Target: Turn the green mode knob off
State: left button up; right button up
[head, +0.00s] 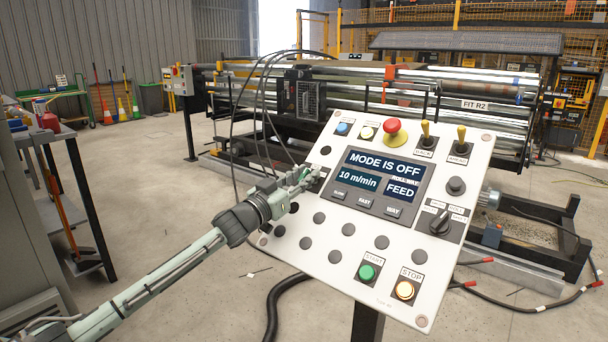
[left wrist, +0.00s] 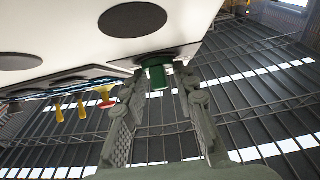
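The white control panel (head: 340,235) stands tilted in the head view. Its display (head: 378,180) reads "MODE IS OFF", "10 m/min" and "FEED". The green mode knob (left wrist: 157,76) shows in the left wrist view, standing out from a dark plate on the panel. In the head view my gripper mostly hides it at the panel's left edge. My left gripper (head: 306,176) is at the knob; in the wrist view its fingers (left wrist: 162,88) stand open on both sides of it, with a gap visible on the right. My right gripper is in neither view.
A red emergency button (head: 392,130) and two yellow toggles (head: 426,132) sit along the panel's top. A black selector (head: 440,221) is at its right; green START (head: 367,272) and lit STOP (head: 405,290) buttons are below. The roller machine (head: 350,95) stands behind.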

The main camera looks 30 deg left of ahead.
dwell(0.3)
pick_arm(q)
jog(key=s+a+f, duration=0.1)
jog(key=s+f, duration=0.1)
jog(key=s, duration=0.9)
jog(key=shift+s, duration=0.4)
